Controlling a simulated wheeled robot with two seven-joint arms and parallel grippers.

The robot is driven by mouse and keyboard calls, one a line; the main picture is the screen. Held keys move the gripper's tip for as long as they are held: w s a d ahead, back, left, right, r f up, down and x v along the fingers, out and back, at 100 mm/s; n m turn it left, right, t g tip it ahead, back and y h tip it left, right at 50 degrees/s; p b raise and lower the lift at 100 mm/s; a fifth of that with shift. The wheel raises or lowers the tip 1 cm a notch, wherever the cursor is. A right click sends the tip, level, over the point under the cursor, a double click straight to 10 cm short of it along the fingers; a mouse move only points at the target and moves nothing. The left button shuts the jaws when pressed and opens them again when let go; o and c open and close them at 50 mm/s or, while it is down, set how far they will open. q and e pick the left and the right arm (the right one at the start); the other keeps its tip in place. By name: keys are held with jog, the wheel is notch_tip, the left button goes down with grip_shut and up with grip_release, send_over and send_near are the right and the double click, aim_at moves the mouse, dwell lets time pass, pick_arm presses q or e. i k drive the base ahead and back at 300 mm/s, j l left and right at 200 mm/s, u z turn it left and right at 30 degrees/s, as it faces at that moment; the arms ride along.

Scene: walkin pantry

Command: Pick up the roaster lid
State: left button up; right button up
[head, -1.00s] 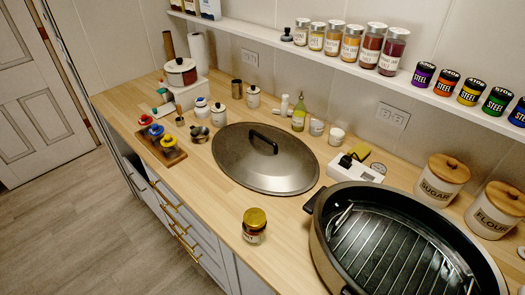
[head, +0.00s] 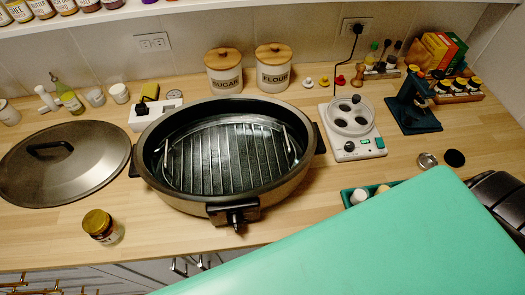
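The roaster lid (head: 85,172) lies on the wooden counter at the left of the head view. It is a wide, oval, grey metal lid with a black arched handle (head: 48,149) on top. Its left edge comes close to the picture's edge. The roaster (head: 170,196), a large oval pan with a wire rack (head: 225,155) inside, stands uncovered just right of the lid. The lid's right rim lies close to the roaster's left handle; I cannot tell if they touch. Neither of my grippers shows in this view.
A jar with a yellow lid (head: 102,226) stands in front, between lid and roaster. A white box (head: 148,116) and small bottles stand behind the lid. Sugar (head: 224,72) and flour (head: 273,69) canisters stand behind the roaster. A mint-green surface, perhaps mine, covers the lower right.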

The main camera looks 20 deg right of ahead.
aim_at(65, 163)
jog(key=z, duration=0.35)
jog(key=u, duration=1.3)
jog(key=i+j, duration=0.1)
jog(key=j, duration=0.15)
jog(key=z, duration=0.05)
